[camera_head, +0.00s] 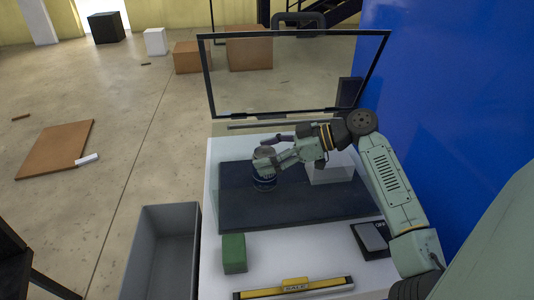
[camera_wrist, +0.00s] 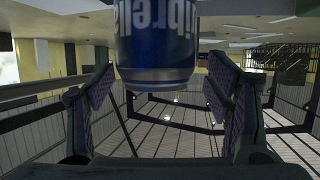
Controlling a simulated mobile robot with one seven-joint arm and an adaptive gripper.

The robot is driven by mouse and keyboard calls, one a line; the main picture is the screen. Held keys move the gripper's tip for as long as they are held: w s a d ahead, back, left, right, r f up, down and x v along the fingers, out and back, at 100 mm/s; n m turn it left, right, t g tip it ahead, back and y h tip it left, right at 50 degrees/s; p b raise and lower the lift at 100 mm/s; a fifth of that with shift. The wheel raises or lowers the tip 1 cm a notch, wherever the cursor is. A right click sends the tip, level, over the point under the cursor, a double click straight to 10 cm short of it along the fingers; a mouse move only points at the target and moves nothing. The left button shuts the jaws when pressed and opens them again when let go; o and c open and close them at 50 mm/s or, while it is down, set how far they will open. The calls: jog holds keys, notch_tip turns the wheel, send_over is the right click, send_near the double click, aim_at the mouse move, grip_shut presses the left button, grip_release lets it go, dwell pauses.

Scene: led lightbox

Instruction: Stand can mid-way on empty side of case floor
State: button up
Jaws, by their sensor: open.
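The blue can (camera_head: 264,183) with a grey top stands upright on the left part of the dark case floor (camera_head: 300,208). In the wrist view the can (camera_wrist: 156,45) shows large white lettering and sits at the top centre. My gripper (camera_head: 270,155) is at the can's upper part, reaching in from the right. Its two fingers (camera_wrist: 160,95) are spread apart with gaps at both sides of the can. The gripper hides part of the can in the head view. A pale, see-through block (camera_head: 331,174) stands on the right side of the case floor.
The clear lid (camera_head: 295,75) with a black frame stands open at the back. A green block (camera_head: 234,253), a yellow bar (camera_head: 293,287) and a black device (camera_head: 371,240) lie along the front. A grey bin (camera_head: 165,250) stands at left. A blue wall (camera_head: 450,80) bounds the right.

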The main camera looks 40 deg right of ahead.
jog(key=shift+r+p, duration=0.45)
jog(key=shift+r, duration=0.15)
jog(key=b+v, duration=0.3)
jog(key=v, duration=0.9)
jog(key=shift+r, duration=0.1)
